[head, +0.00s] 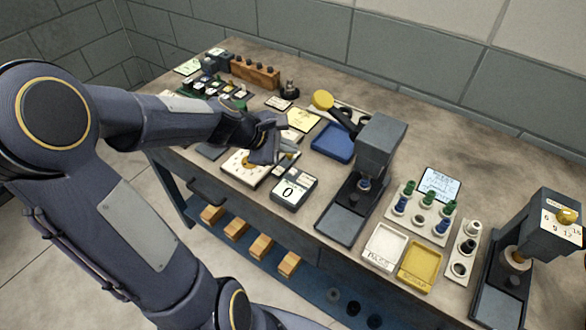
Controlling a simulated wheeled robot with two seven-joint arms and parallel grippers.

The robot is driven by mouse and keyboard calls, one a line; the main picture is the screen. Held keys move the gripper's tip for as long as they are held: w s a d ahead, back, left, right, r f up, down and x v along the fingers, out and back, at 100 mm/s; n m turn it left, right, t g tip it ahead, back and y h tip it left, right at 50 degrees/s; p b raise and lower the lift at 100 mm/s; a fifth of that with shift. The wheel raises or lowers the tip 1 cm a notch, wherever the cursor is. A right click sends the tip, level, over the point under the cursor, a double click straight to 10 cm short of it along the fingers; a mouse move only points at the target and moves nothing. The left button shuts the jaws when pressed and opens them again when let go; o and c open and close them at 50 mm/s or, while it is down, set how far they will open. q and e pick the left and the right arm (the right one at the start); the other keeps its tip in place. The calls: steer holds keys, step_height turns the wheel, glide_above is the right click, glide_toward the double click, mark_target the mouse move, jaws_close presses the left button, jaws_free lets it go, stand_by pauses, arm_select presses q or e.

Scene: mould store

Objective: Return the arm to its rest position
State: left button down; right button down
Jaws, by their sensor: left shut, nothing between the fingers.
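My left arm comes in from the left and reaches over the left part of the bench (400,132). My left gripper (284,158) is shut and empty. The gripper hides part of that plate. My right gripper does not show.
A grey device marked 0 (293,187) sits just right of the gripper. Beyond stand a blue tray (333,142), a dark press (372,150) with a yellow-knobbed lever (323,100), and a rack of coloured pegs (422,212). A second press (530,250) stands far right. Wooden blocks (236,229) lie below.

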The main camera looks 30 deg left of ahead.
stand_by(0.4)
arm_select(q)
steer(key=s+d+r+m+g, duration=0.1)
steer(key=s+d+r+m, duration=0.1)
steer(key=s+d+m, duration=0.3)
steer(key=s+d+r+m, duration=0.2)
steer(key=s+r+m, duration=0.1)
steer(key=s+m, duration=0.35)
steer(key=s+d+f+m+g, duration=0.1)
steer(key=s+f+m, duration=0.1)
steer(key=s+m, duration=0.6)
steer(key=shift+s+y, duration=0.3)
steer(key=shift+s, duration=0.55)
